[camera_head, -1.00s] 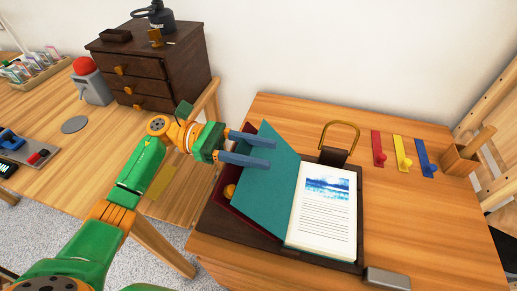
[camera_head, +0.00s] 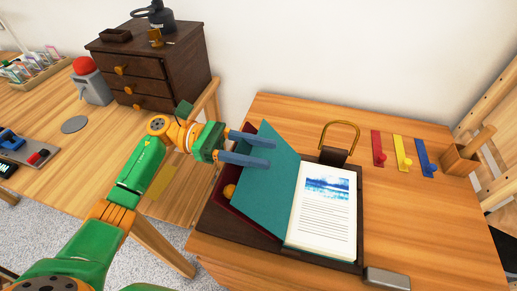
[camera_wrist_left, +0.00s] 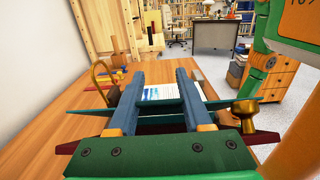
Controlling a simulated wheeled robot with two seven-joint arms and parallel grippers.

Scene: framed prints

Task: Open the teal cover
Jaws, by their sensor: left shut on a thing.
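The teal cover (camera_head: 262,195) stands raised and tilted at the left of an open book, with its printed page (camera_head: 325,210) showing. My left gripper (camera_head: 268,153) is at the upper left part of the cover, its two blue-grey fingers pointing right and shut on it. In the left wrist view the cover (camera_wrist_left: 232,105) crosses between and beside the fingers; the exact contact is hidden. A maroon panel (camera_head: 240,212) with a golden knob (camera_head: 229,191) lies left of the cover, partly hidden behind it. My right gripper is not in view.
The book lies on a dark board (camera_head: 352,266) with a brass loop (camera_head: 340,136) behind it. Red (camera_head: 378,148), yellow (camera_head: 402,153) and blue (camera_head: 425,157) hooked strips lie at the back right. A wooden box (camera_head: 461,159) stands beyond.

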